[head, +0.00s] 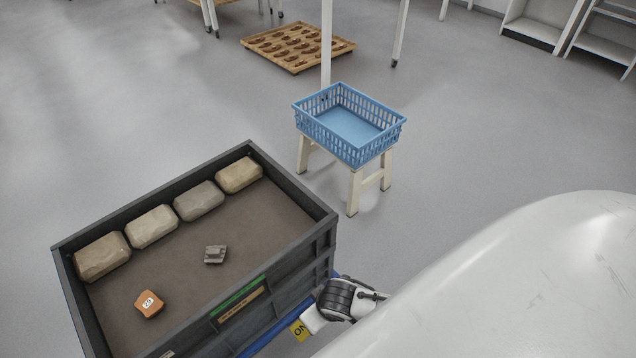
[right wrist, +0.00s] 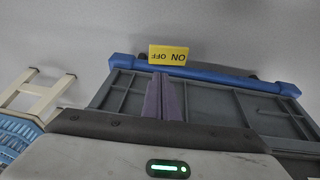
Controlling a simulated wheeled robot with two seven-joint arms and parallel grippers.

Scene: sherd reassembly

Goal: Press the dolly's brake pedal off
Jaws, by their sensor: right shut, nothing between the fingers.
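The dolly is a blue frame (right wrist: 215,74) under a grey crate; a strip of it shows in the head view (head: 262,341). A yellow plate marked ON and OFF (right wrist: 168,54), at the pedal's place, sits at the dolly's edge and reads upside down in the right wrist view. In the head view only its ON corner (head: 299,330) shows, beside my right wrist. My right gripper (right wrist: 160,80) is shut and empty, its fingers pointing toward the plate. Whether they touch the pedal I cannot tell. My left gripper is not in view.
The grey crate (head: 285,253) holds several pale blocks along its back, an orange sherd (head: 149,303) and a grey piece (head: 215,254). A blue basket (head: 350,150) on a cream stool (head: 353,190) stands beyond.

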